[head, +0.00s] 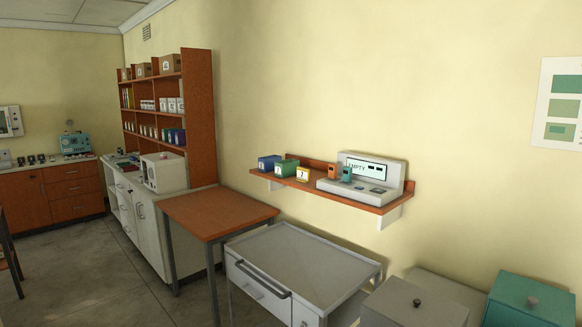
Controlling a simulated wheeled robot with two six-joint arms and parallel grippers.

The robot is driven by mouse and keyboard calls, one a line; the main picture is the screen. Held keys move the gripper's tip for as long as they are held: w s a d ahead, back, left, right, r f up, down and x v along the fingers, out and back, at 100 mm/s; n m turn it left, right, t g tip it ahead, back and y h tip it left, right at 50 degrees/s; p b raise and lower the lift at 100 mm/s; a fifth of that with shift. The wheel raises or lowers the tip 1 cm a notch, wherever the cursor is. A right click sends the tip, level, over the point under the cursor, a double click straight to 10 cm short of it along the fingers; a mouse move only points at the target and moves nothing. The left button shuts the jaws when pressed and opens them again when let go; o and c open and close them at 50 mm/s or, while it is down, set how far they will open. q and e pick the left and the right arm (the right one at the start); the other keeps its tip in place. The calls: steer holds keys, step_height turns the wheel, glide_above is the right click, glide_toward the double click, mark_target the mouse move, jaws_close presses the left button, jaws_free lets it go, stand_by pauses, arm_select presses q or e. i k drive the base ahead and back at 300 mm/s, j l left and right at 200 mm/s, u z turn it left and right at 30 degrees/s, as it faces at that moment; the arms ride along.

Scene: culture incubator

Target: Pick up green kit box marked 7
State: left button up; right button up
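Any number on the green box itself is too small to read. Neither of my grippers shows in the head view.
A grey device (378,167) reading "EMPTY" sits on the shelf's right, with an orange and a teal item by it. Below stand a bare grey cart (300,258) and a wooden table (217,208). A tall bookcase (198,115) holds several boxes.

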mark_target(284, 169)
steer(key=i+j+z, duration=0.1)
steer(key=i+j, duration=0.3)
steer(key=i+j+z, duration=0.15)
steer(key=i+j, duration=0.2)
steer(key=i+j+z, duration=0.1)
steer(key=i+j, duration=0.25)
steer(key=j, duration=0.25)
steer(key=i+j+z, duration=0.1)
steer(key=i+j, duration=0.25)
steer(key=j, duration=0.15)
